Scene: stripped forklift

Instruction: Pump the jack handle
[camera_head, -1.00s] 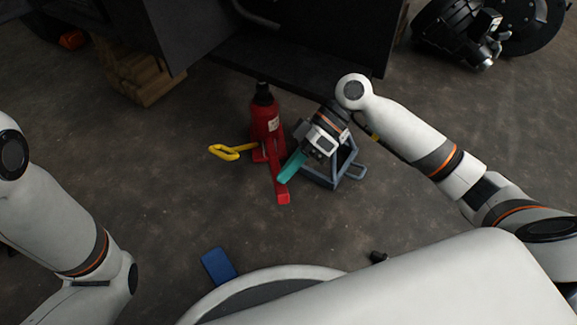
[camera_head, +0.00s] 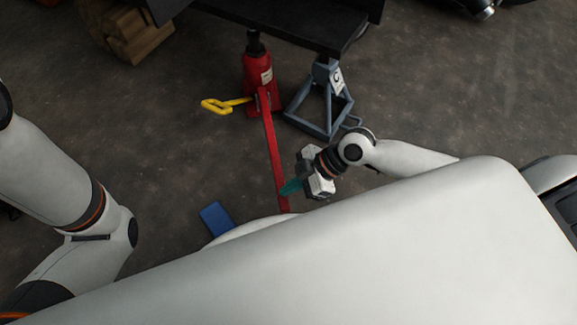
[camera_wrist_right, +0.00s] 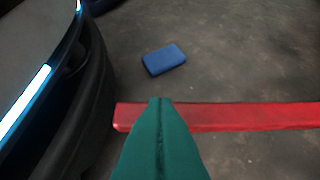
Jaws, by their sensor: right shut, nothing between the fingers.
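The red bottle jack (camera_head: 257,73) stands upright beside the dark forklift body, its top under the body's edge. Its long red handle (camera_head: 272,145) reaches from the jack toward my base, and its near end is partly hidden by my body. My right gripper (camera_head: 288,188) is shut and empty, with its teal fingers at the handle near that end. In the right wrist view the fingertips (camera_wrist_right: 160,101) overlap the red handle (camera_wrist_right: 240,116), which runs across the picture. I cannot tell whether they touch it. My left arm shows at the left, but its gripper is out of view.
A grey jack stand (camera_head: 322,105) stands right of the jack. A yellow handle-like piece (camera_head: 222,105) sticks out to the jack's left. A blue pad (camera_head: 217,219) lies on the floor near my base. Wooden blocks (camera_head: 128,34) are at the upper left.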

